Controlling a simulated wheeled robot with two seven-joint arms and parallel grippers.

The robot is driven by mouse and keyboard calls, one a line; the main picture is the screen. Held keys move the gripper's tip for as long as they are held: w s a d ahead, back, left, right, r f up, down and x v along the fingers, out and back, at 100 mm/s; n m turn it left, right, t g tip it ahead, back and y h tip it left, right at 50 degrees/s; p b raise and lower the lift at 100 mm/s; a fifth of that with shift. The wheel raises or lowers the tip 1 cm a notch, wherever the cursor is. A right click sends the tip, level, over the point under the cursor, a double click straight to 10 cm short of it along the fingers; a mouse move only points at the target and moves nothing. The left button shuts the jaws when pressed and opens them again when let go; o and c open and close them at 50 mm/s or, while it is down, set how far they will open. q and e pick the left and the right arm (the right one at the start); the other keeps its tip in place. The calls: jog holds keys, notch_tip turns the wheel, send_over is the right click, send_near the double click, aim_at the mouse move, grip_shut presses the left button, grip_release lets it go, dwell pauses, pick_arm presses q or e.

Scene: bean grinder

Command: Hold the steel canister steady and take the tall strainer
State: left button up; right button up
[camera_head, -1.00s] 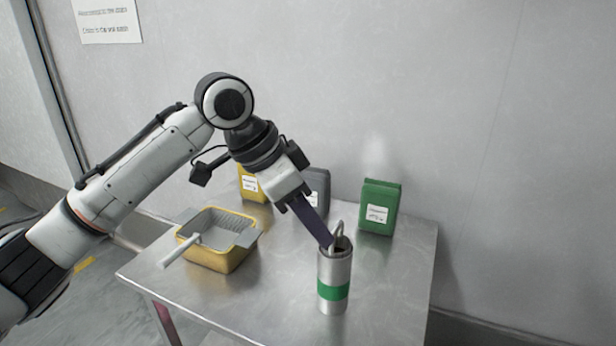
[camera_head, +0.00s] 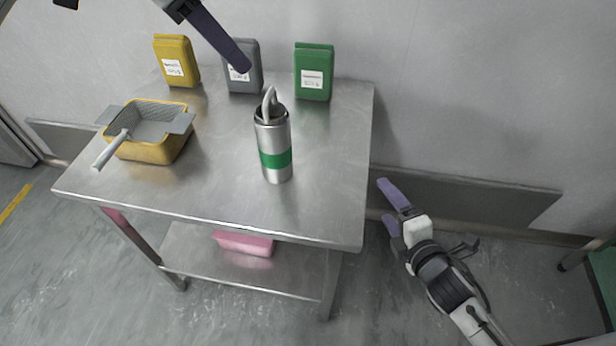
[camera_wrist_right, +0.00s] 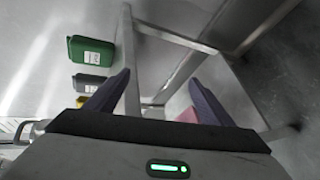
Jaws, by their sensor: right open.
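The steel canister (camera_head: 277,172) with a green band stands upright on the metal table (camera_head: 215,190). The tall strainer (camera_head: 269,97) stands in it, with its looped handle above the rim; the rest is hidden inside. My left gripper (camera_head: 243,68) hangs in from the top, its purple finger up and left of the handle and apart from it in the picture. Whether it is open cannot be told. My right gripper (camera_head: 382,203) is open and empty, off the table's right edge; its two fingers also show in the right wrist view (camera_wrist_right: 160,85).
A yellow box (camera_head: 176,60), a grey box (camera_head: 243,78) and a green box (camera_head: 314,72) stand along the table's back. A yellow bin (camera_head: 155,150) with a grey tray and white-handled tool sits left. A pink item (camera_head: 243,243) lies on the lower shelf. The table's front right is clear.

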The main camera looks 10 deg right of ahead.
aim_at(284, 159)
jog(key=w+a+r+n+y, duration=0.1)
jog(key=w+a+r+n, duration=0.1)
jog(key=n, duration=0.3)
jog(key=w+a+r+n+t+y, duration=0.1)
jog(key=w+a+r+n+y, duration=0.1)
jog(key=n, duration=0.4)
jog(key=w+a+r+n+t+y, duration=0.1)
jog(key=w+a+r+n, duration=0.1)
jog(key=r+n, duration=0.4)
jog(key=shift+a+y, duration=0.4)
jog(key=shift+a, duration=0.5)
jog(key=s+a+n+y, duration=0.1)
jog(key=a, duration=0.2)
jog(key=s+a+n+y, duration=0.1)
jog(key=a+n, duration=0.1)
jog(key=a, duration=0.2)
jog(key=s+a+n+g+y, duration=0.1)
jog(key=s+a+n, duration=0.1)
jog(key=a, duration=0.1)
jog(key=shift+s+a+r+y, duration=0.1)
jog(key=shift+a+r+y, duration=0.05)
jog(key=shift+r+y, duration=0.2)
jog(key=x, duration=1)
jog(key=shift+a, duration=0.1)
jog(key=shift+c, duration=0.5)
